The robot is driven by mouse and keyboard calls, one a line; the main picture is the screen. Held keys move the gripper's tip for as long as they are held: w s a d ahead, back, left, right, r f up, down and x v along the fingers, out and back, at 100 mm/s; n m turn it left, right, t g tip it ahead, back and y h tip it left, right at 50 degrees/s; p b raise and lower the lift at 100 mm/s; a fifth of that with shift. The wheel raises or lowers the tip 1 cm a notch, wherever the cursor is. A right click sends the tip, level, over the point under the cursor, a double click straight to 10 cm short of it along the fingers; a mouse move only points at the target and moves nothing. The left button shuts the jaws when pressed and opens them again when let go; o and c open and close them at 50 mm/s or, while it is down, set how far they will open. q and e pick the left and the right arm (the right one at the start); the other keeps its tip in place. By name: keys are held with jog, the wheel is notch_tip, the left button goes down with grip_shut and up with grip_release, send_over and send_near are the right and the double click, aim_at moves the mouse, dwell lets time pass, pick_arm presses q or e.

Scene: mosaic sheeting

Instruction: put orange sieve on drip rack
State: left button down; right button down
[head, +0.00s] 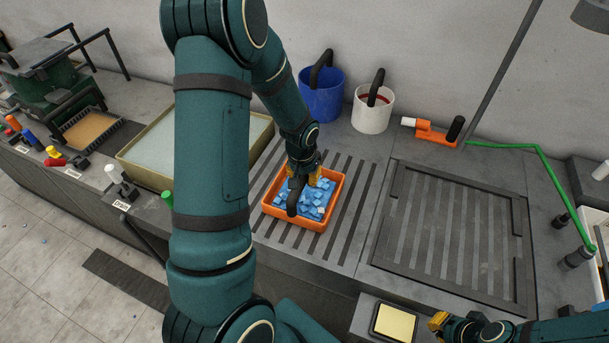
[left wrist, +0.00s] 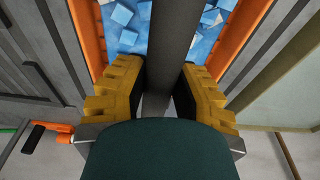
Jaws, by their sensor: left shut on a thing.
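The orange sieve (head: 293,221) is a rectangular tray full of blue and white mosaic tiles, with a dark handle (head: 292,202) across it. It is over the slatted drip rack (head: 343,222) in the middle of the counter and looks level; whether it touches the slats is unclear. My left gripper (head: 304,179) has yellow fingers shut on the handle from above. In the left wrist view the handle (left wrist: 172,40) runs between the fingers, with the sieve's orange walls (left wrist: 88,35) on both sides. My right gripper (head: 438,321) is at the bottom right, partly cut off, its opening unclear.
A wide water tub (head: 140,172) stands left of the rack, partly behind my left arm. A blue bucket (head: 322,98) and a white bucket (head: 372,112) stand behind. A framed slatted panel (head: 450,235) lies to the right. A yellow sponge tray (head: 394,323) is in front.

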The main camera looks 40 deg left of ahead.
jog(key=shift+f, duration=0.1)
pick_arm(q)
jog(key=c, duration=0.8)
grip_release()
jog(key=shift+c, duration=0.2)
jog(key=shift+r, duration=0.2)
pick_arm(e)
jog(key=shift+r, duration=0.2)
pick_arm(q)
notch_tip(320, 180, up, 12)
jog(key=s+p, duration=0.1)
jog(key=shift+s+d, duration=0.3)
jog(key=shift+s, duration=0.1)
pick_arm(e)
jog(key=shift+s+r, duration=0.1)
jog(key=shift+r, duration=0.4)
pick_arm(q)
jog(key=shift+s+f, duration=0.1)
jog(key=shift+f, duration=0.1)
